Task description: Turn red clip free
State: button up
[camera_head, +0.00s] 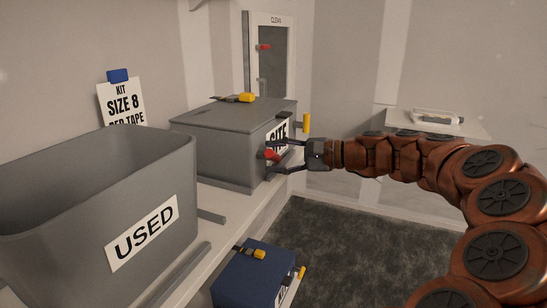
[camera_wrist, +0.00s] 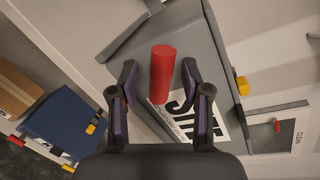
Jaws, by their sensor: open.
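The red clip (camera_head: 270,154) is a short red cylinder on the front of a lidded grey box (camera_head: 213,147) on the bench. In the wrist view the red clip (camera_wrist: 162,73) stands out between my fingertips, with a gap on either side. My gripper (camera_head: 274,157) is open around it, one finger above and one below in the head view. It also shows in the wrist view (camera_wrist: 159,75). The box's white label (camera_head: 278,134) is partly hidden by my gripper. The clip's base on the box is hard to make out.
Yellow clips sit on the box's lid (camera_head: 246,98) and right side (camera_head: 306,123). A grey open bin marked USED (camera_head: 75,180) stands at the left. A blue box (camera_head: 250,275) is below the bench. A CLEAN cabinet (camera_head: 270,60) is behind. Floor at right is clear.

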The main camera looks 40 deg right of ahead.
jog(key=v, duration=1.1)
jog(key=shift+f, duration=0.1)
jog(key=shift+c, duration=0.4)
